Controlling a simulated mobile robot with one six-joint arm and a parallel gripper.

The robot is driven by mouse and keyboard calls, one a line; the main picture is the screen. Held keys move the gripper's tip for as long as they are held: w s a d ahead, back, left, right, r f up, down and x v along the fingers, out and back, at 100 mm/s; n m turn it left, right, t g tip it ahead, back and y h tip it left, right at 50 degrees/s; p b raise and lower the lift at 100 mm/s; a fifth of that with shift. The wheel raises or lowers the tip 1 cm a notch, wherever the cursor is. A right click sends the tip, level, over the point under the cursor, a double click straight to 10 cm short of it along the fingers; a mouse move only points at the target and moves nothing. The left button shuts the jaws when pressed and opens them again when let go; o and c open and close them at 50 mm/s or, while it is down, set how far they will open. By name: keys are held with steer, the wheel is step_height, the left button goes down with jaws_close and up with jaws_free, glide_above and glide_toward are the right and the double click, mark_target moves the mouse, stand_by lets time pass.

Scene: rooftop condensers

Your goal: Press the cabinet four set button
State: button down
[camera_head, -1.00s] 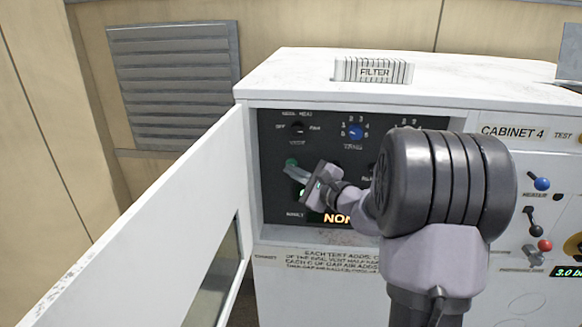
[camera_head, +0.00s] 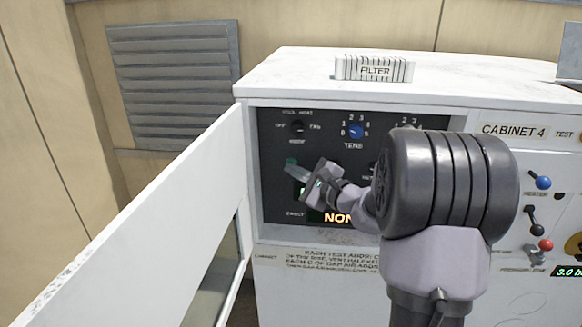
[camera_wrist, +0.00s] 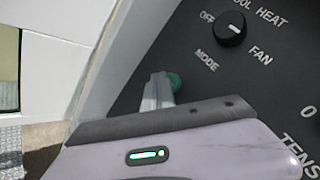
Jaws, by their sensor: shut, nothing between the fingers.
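Cabinet four is a white cabinet (camera_head: 350,75) with a "CABINET 4" label, its left door open on a dark control panel (camera_head: 275,150). A round green button (camera_head: 290,161) is at the panel's left, and it also shows in the wrist view (camera_wrist: 177,82); its label is not visible. My gripper (camera_head: 294,169) is shut and empty, its fingertips at the button. In the wrist view the fingertips (camera_wrist: 160,82) cover the button's left side. I cannot tell whether they touch it or whether it is pressed in.
The open white door (camera_head: 170,215) stands close left of my arm. A black mode knob (camera_head: 297,128) is above the button and a blue TENS knob (camera_head: 355,131) is to the right. An orange display (camera_head: 338,218) is partly hidden by my arm. Coloured levers (camera_head: 541,183) are at far right.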

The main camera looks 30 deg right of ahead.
steer(key=shift+s+a+b, duration=0.35)
steer(key=shift+s+a, duration=0.1)
steer(key=shift+s, duration=0.2)
steer(key=shift+s+a+b, duration=0.65)
steer(key=shift+s+a, duration=0.05)
steer(key=shift+s, duration=0.35)
steer(key=shift+s+a+b, duration=0.6)
steer(key=shift+s+a, duration=0.1)
steer(key=shift+s, duration=0.3)
